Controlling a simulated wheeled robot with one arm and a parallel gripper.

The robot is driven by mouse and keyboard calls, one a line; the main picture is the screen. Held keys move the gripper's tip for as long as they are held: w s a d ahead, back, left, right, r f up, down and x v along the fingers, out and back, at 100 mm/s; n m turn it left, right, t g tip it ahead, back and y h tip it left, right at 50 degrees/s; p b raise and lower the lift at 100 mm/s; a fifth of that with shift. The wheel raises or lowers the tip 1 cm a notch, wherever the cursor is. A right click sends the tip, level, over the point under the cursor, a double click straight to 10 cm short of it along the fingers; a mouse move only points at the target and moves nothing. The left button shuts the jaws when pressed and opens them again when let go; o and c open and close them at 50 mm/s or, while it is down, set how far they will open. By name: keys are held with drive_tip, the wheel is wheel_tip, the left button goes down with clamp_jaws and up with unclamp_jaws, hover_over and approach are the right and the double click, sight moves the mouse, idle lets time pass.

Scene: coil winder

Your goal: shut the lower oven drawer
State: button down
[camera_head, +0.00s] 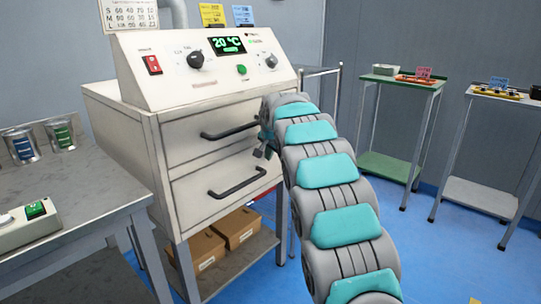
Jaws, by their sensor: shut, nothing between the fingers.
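The oven is a cream cabinet with a sloped control panel (215,75) reading 20 °C. Its upper drawer (185,132) has a dark bar handle (229,132) and looks shut. The lower oven drawer (200,190) has a similar handle (238,182); its front looks about flush with the cabinet, but I cannot tell whether a small gap is left. My gripper (262,152) is small in view, just in front of the drawers' right side, above and right of the lower handle. Its fingers look shut and empty. I cannot tell if they touch the front. My arm hides the oven's right edge.
Cardboard boxes (238,226) sit on the shelf below the oven. Two side tables (407,82) (500,95) stand at right. Blue floor (430,250) is clear right of my arm.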

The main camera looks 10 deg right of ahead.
drive_tip(key=shift+w+a, duration=0.1)
drive_tip(key=shift+a, duration=0.05)
drive_tip(key=s+d+r+b, duration=0.2)
drive_tip(key=s+r, duration=0.6)
drive_tip(key=s, duration=0.2)
drive_tip(key=s+a+f+n+g, duration=0.1)
drive_tip(key=s+f+n+g, duration=0.2)
drive_tip(key=s, duration=1.5)
drive_tip(key=s+a+f+n+g, duration=0.2)
drive_tip(key=s+f, duration=0.7)
drive_tip(key=s, duration=0.9)
drive_tip(key=s+a+f+n+g, duration=0.2)
drive_tip(key=s+f+n+g, duration=0.2)
drive_tip(key=s, duration=1.5)
wheel_tip(320, 180, down, 3)
drive_tip(key=shift+a+f+n, duration=0.1)
drive_tip(key=shift+a+n, duration=0.05)
drive_tip(key=shift+n, duration=0.15)
